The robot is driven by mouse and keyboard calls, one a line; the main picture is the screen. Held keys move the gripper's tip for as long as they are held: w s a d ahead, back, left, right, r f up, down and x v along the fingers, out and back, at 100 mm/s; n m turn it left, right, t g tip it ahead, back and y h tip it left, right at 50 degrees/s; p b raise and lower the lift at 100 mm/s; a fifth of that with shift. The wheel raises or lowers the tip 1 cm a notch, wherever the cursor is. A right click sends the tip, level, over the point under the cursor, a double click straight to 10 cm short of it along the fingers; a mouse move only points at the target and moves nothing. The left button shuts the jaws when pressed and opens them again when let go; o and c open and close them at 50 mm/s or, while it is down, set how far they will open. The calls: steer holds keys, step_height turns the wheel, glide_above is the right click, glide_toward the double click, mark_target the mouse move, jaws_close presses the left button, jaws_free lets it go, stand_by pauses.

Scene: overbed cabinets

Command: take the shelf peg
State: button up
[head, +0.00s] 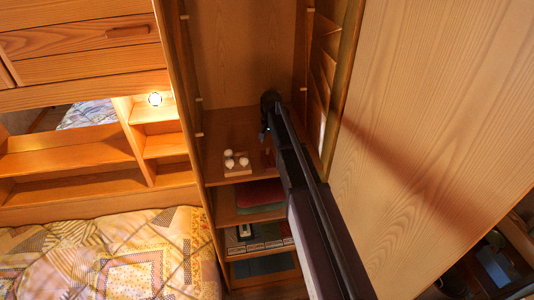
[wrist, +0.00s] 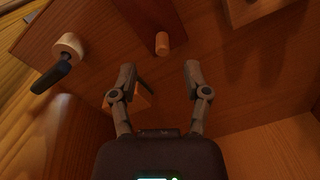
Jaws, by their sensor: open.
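A short, light-wood cylindrical peg (wrist: 162,43) stands out from a reddish-brown wooden surface in the wrist view. It looks like the shelf peg. My gripper (wrist: 159,70) is open, its two dark fingers spread below the peg in the picture, with the peg apart from both fingertips. In the head view my gripper (head: 268,118) is a dark shape inside the tall open cabinet, and its fingers are hard to make out. Small pale pegs (head: 199,135) show on the cabinet's side walls there; I cannot tell which one matches the wrist view.
A round wooden piece with a dark handle-like part (wrist: 66,50) is left of the peg. A small tray with white objects (head: 237,168) sits on a cabinet shelf, with folded cloth (head: 260,193) below. A large wooden door panel (head: 430,110) stands right; a bed (head: 110,255) is lower left.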

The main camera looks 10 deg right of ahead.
mark_target(268, 150)
steer(key=shift+a+f+b, duration=0.15)
steer(key=shift+f+b, duration=0.95)
steer(key=shift+f, duration=0.1)
steer(key=shift+a+f+b, duration=0.1)
steer(key=shift+f+b, duration=0.95)
steer(key=shift+f, duration=0.1)
steer(key=shift+c, duration=0.2)
steer(key=c, duration=0.7)
